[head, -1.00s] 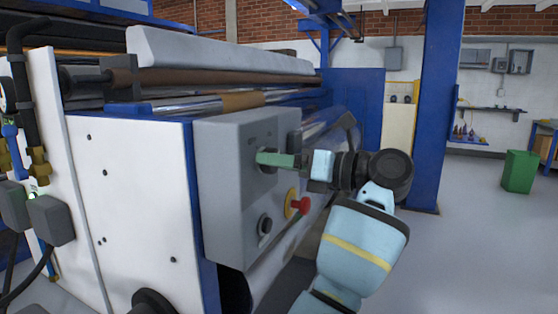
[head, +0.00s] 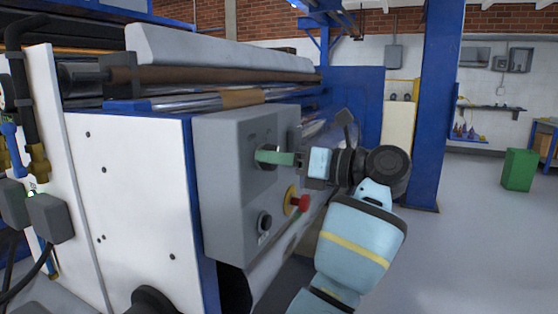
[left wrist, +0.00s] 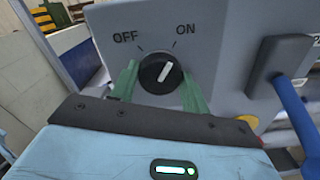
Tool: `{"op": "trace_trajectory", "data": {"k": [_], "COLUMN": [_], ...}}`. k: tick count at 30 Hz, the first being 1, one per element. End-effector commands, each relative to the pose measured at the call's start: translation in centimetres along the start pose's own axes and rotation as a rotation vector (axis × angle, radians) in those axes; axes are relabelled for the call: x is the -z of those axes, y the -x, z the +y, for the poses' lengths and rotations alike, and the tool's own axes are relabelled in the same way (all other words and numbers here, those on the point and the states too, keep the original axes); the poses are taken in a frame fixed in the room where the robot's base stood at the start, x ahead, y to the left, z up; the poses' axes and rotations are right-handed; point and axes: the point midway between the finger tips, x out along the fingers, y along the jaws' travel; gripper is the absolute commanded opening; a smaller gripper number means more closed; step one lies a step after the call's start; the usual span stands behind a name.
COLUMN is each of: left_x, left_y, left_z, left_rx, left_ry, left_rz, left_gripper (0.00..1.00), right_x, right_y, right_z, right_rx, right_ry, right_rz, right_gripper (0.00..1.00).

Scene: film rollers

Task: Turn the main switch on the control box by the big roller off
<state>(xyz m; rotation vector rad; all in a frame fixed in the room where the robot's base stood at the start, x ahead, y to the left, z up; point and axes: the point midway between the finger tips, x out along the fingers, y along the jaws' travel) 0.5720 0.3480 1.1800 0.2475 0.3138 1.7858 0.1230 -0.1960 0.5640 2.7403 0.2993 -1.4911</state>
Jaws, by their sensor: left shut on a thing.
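The grey control box (head: 225,180) is fixed to the end of the big roller machine. Its main switch, a round black knob, shows clearly in the left wrist view (left wrist: 152,76), under the printed words OFF and ON. The white mark on the knob points up and right, towards ON. My left gripper (head: 264,156) reaches the box face from the right with its green fingers. In the left wrist view (left wrist: 158,84) the fingers stand on either side of the knob, shut on it. In the head view the fingers partly hide the knob. My right gripper is out of view.
A red button on a yellow base (head: 299,203) and a smaller black knob (head: 264,223) sit lower on the box. Open floor lies to the right, with a green bin (head: 519,169).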

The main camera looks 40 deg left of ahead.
Motion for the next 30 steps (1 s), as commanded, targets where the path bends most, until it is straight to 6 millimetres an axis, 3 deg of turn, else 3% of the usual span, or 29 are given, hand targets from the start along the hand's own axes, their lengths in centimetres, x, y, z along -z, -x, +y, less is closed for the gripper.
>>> {"op": "trace_trajectory", "data": {"k": [8, 30], "left_x": [0.2, 0.2], "left_y": [0.0, 0.0], "left_z": [-0.1, -0.1], "left_rx": [0.0, 0.0], "left_ry": [0.17, 0.859], "left_rz": [0.001, -0.001], "left_gripper": [0.23, 0.23], "right_x": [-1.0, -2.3], "right_y": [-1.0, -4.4], "right_z": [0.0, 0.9], "right_rx": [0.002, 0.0], "right_ry": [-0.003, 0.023], "right_rz": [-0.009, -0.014], "right_gripper": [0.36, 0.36]}}
